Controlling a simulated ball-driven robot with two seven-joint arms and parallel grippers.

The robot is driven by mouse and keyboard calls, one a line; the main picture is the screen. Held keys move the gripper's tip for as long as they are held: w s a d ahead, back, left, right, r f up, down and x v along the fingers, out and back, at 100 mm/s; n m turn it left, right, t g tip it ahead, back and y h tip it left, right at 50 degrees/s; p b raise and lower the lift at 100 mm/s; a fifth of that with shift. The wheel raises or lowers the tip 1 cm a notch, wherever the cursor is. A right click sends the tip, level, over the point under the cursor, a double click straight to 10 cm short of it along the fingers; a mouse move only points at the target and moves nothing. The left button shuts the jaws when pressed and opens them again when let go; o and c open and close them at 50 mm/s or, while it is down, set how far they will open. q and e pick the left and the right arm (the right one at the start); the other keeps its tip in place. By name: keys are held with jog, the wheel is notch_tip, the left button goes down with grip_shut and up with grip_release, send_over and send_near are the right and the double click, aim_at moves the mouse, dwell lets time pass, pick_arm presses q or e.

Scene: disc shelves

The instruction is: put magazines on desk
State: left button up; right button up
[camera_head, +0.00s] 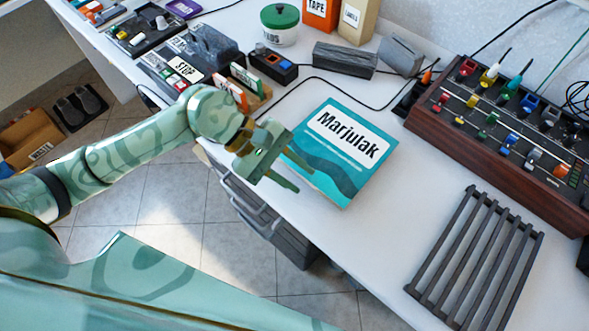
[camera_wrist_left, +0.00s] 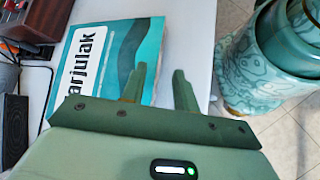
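A teal magazine (camera_head: 352,152) with a white "Marjulak" label lies on the white desk (camera_head: 395,225). It also shows in the left wrist view (camera_wrist_left: 118,48), at the upper left. My left gripper (camera_head: 302,177) is at the magazine's near left edge in the head view. In the left wrist view the gripper (camera_wrist_left: 160,70) has its two fingers apart, one overlapping the magazine and the other beside its edge. I cannot tell whether a finger touches it. My right gripper is out of view.
A control panel with coloured knobs (camera_head: 500,125) stands at the right rear. A dark slatted rack (camera_head: 475,258) lies at the front right. Behind are a green-lidded jar (camera_head: 280,24), a grey block (camera_head: 345,60) and cables. Grey drawers (camera_head: 265,220) stand below the desk edge.

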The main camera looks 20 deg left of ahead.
pick_arm(q)
jog(key=shift+r, duration=0.1)
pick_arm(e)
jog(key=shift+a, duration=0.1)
